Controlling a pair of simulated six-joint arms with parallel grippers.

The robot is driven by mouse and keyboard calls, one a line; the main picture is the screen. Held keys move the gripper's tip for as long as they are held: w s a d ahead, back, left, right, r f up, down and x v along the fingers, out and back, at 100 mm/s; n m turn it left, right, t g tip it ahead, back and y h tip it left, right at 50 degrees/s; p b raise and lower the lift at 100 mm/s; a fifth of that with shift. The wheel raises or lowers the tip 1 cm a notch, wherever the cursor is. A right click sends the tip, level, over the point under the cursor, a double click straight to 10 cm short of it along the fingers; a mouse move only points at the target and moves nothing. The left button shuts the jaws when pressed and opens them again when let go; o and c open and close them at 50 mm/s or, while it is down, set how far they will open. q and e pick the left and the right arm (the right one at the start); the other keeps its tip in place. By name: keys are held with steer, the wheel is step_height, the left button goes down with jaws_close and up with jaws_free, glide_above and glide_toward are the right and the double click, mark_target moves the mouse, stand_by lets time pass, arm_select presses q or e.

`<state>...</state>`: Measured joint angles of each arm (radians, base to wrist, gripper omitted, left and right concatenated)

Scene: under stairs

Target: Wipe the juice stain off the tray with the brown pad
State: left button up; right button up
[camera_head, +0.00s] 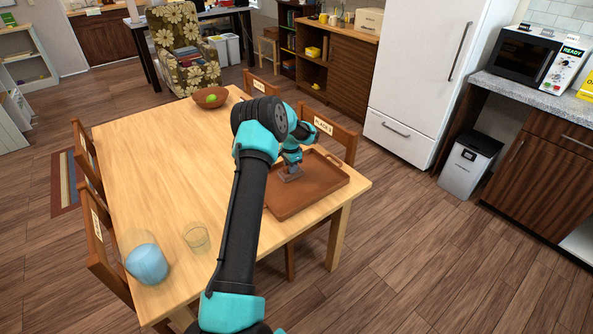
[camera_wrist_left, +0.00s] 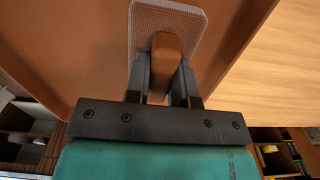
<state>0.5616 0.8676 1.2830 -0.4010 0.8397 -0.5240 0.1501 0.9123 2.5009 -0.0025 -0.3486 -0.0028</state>
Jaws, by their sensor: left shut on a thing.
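The brown tray (camera_head: 325,185) lies on the right end of the wooden table. It fills much of the left wrist view (camera_wrist_left: 85,50). My left gripper (camera_head: 291,165) is over the tray's far-left part, pointing down. In the left wrist view its two fingers (camera_wrist_left: 165,75) are closed on the brown grip of the pad (camera_wrist_left: 165,45). The pad's pale, dotted base (camera_wrist_left: 190,18) is flat and seems to lie on or just above the tray; contact is unclear. I see no juice stain; my arm and the pad cover part of the tray. My right gripper is not in view.
On the table (camera_head: 150,150) stand a brown bowl (camera_head: 210,98) holding a green thing, a clear glass (camera_head: 196,238) and a blue round object (camera_head: 147,263). Chairs (camera_head: 334,138) surround the table. The left half of the tabletop is mostly clear.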

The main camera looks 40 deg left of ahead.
arm_select(q)
steer(key=shift+r, duration=4.1)
steer(key=shift+s, duration=0.1)
